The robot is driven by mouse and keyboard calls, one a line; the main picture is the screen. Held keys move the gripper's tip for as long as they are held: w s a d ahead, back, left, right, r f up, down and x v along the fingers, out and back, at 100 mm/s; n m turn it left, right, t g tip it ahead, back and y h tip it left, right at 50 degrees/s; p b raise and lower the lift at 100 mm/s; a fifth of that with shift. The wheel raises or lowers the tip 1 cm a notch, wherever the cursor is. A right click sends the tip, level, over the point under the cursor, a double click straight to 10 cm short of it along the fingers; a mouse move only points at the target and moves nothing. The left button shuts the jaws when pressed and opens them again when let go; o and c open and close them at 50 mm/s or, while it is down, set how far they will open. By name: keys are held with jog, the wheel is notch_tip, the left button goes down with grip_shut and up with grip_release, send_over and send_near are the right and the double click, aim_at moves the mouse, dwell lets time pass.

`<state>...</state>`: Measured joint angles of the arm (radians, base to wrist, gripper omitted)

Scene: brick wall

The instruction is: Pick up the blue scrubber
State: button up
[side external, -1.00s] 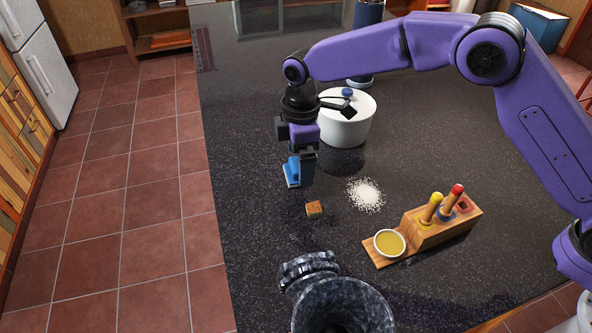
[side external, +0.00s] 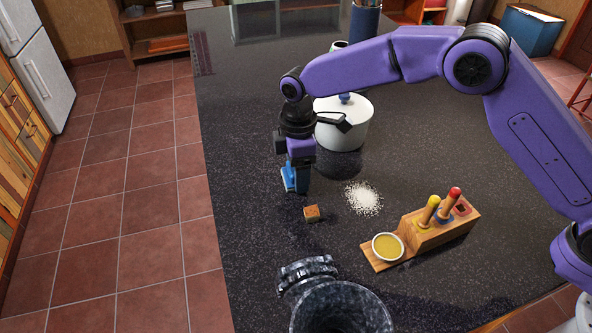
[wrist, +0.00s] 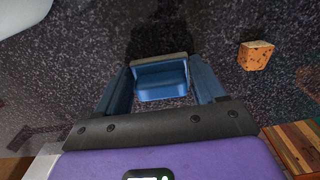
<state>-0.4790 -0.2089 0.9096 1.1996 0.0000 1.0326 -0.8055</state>
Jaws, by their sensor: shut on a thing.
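The blue scrubber (side external: 289,179) is at the fingers of my gripper (side external: 298,184), over the dark counter left of the white pile. In the wrist view the scrubber (wrist: 161,84) shows as a blue block with a grey-brown far edge. It lies between the two blue-grey fingers of my gripper (wrist: 160,74), which is shut on it. The fingers point down. I cannot tell whether the scrubber's underside touches the counter.
A small orange-brown cube (side external: 312,213) lies just in front of my gripper. A white lidded pot (side external: 345,122) stands behind it. A wooden holder (side external: 437,232) with a yellow-filled bowl (side external: 388,246) is at the right. A dark stone vessel (side external: 340,308) stands in front.

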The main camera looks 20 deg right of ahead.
jog(key=shift+r, duration=0.5)
notch_tip(320, 180, up, 2)
jog(key=shift+r, duration=0.15)
jog(key=s+d+r, duration=0.8)
jog(key=s+r, duration=0.1)
jog(key=s, duration=0.2)
jog(key=shift+s+d+r, duration=0.15)
jog(key=shift+d+r, duration=0.05)
jog(key=shift+r, duration=0.1)
jog(key=o, duration=0.4)
jog(key=shift+c, duration=1.5)
